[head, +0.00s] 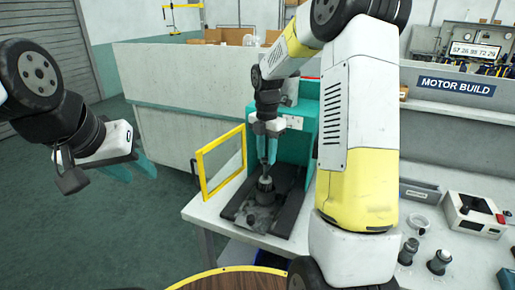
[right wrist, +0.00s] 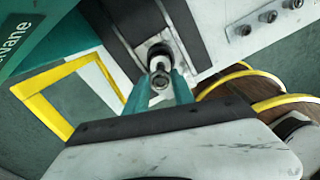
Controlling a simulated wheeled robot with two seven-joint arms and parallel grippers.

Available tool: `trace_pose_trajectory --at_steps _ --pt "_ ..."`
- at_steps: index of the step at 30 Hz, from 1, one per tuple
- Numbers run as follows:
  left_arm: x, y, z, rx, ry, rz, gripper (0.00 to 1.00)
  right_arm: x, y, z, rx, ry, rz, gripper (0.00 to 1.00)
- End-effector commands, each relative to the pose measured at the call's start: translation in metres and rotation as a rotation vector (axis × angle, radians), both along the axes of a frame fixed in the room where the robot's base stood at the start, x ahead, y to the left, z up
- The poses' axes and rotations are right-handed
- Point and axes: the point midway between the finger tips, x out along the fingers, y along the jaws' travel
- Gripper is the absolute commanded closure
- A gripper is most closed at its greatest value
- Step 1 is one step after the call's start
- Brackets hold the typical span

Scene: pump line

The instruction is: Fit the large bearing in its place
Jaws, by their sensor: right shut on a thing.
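My right gripper (head: 266,160) points down in front of the teal press stand, over a grey pump housing (head: 262,216) on the dark base plate. It is shut on a round metal part that looks like the large bearing (right wrist: 160,80), seen between the teal fingertips in the right wrist view. In the head view the part sits at the top of the housing's dark upright neck (head: 265,190); I cannot tell whether it is seated. My left gripper (head: 132,170) is open and empty, off to the left over the floor.
A yellow guard frame (head: 220,160) stands left of the teal press stand (head: 305,125). On the bench at right are a grey tray (head: 420,192), a white ring, two metal cylindrical parts (head: 438,262) and a control box (head: 474,214). A round wooden-topped surface (head: 235,282) is at the bottom.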

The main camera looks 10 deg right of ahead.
Motion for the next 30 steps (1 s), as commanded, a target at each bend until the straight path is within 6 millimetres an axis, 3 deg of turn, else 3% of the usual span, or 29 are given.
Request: trace_pose_trajectory --at_steps 30 --pt "0.000 0.000 0.000 0.000 0.000 0.000 0.64 0.000 0.000 -0.031 0.000 0.000 0.000 0.93"
